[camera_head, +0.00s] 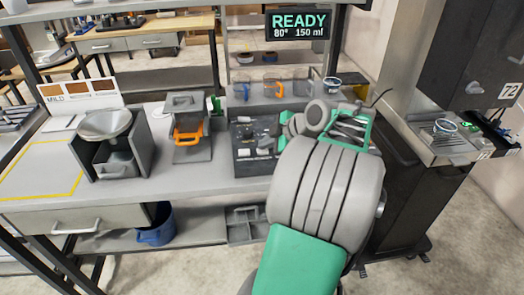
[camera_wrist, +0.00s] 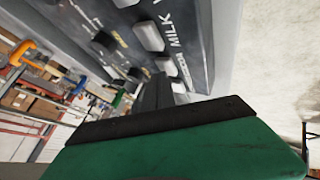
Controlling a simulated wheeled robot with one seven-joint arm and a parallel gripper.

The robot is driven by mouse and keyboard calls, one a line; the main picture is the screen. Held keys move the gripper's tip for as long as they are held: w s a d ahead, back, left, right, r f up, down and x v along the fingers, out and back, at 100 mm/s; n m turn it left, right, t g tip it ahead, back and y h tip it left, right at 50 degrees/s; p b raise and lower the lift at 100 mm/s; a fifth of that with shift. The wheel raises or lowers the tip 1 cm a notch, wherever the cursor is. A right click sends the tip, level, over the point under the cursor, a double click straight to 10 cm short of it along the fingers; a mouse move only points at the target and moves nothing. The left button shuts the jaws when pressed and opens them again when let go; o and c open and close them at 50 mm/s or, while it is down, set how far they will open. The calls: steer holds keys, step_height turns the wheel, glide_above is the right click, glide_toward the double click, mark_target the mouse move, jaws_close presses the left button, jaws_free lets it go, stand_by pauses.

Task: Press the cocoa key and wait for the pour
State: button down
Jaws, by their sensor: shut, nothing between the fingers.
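A dark key panel (camera_head: 255,155) with pale keys stands on the counter, just left of my arm. In the wrist view the panel (camera_wrist: 205,30) is close and slanted. A pale key (camera_wrist: 148,36) sits beside the word MILK, and another pale key (camera_wrist: 166,66) is lower, by a label partly cut off by my gripper. I cannot read a cocoa label. My gripper (camera_wrist: 163,93) is shut and empty, its dark fingers close to the panel's lower keys; contact cannot be told. In the head view my arm hides the fingertips. The display (camera_head: 298,24) reads READY, 80°, 150 ml.
A metal bowl (camera_head: 105,124) on a grey stand and a grey unit with an orange handle (camera_head: 188,131) stand left on the counter. Cups (camera_head: 272,88) line the shelf behind. A dark machine (camera_head: 470,50) stands right, with a cup (camera_head: 445,127) below it. A yellow-outlined area (camera_head: 40,172) is clear.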

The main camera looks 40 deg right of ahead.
mark_target(265, 151)
steer(key=shift+f, duration=0.25)
steer(key=shift+r, duration=0.15)
stand_by(0.3)
steer(key=shift+r, duration=0.75)
steer(key=shift+r+p, duration=1.65)
steer(key=shift+r, duration=0.9)
